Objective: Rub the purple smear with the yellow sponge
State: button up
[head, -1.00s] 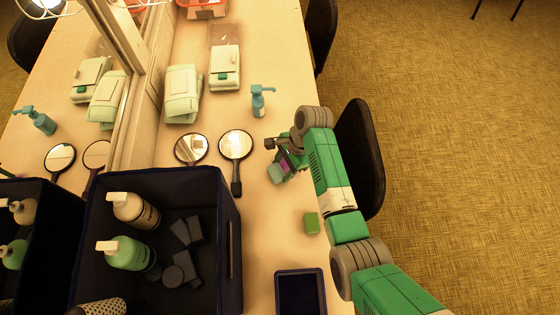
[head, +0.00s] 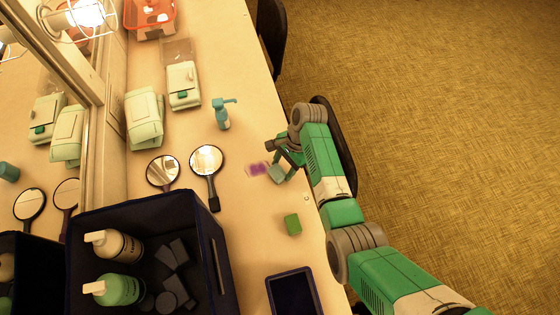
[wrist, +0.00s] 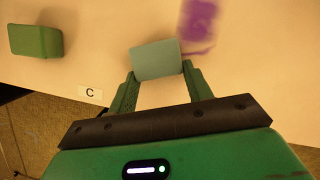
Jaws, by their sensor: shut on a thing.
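My gripper (head: 284,163) is shut on a pale grey-teal block (head: 277,174), which also shows between the fingers in the wrist view (wrist: 157,60). I see no block that looks clearly yellow. The purple smear (head: 258,169) is on the table just left of the held block. In the wrist view the smear (wrist: 198,20) lies beyond and right of the block, with a thin streak near its corner. I cannot tell whether the block touches the table. A green block (head: 292,224) stands apart, nearer the front, and shows at upper left in the wrist view (wrist: 35,41).
Two hand mirrors (head: 206,160) lie left of the smear. A teal pump bottle (head: 222,116) stands behind it. A dark bin (head: 205,215) with bottles and a dark tray (head: 292,292) are nearer. A "C" label (wrist: 90,93) is near the table edge.

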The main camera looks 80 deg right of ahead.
aim_at(248, 179)
jog(key=shift+w+d+f, duration=0.2)
jog(key=shift+w+d, duration=0.1)
jog(key=shift+d, duration=0.15)
jog(key=shift+w+a+r, duration=0.1)
jog(key=shift+w+r, duration=0.15)
jog(key=shift+w, duration=0.05)
jog(key=shift+w+a+p, duration=0.2)
jog(key=shift+w+a, duration=0.5)
jog(key=shift+w, duration=0.65)
jog(key=shift+w+a+p, duration=0.25)
jog(key=shift+w+a, duration=0.5)
jog(key=shift+w, duration=0.6)
jog(key=shift+w+a+p, duration=0.2)
jog(key=shift+w+a, duration=0.5)
jog(key=shift+w, duration=0.65)
notch_tip(248, 179, up, 2)
jog(key=shift+w+a+r+p, duration=0.1)
jog(key=shift+w+r+p, duration=0.05)
jog(key=shift+p, duration=0.75)
notch_tip(248, 179, up, 6)
jog(key=p, duration=0.6)
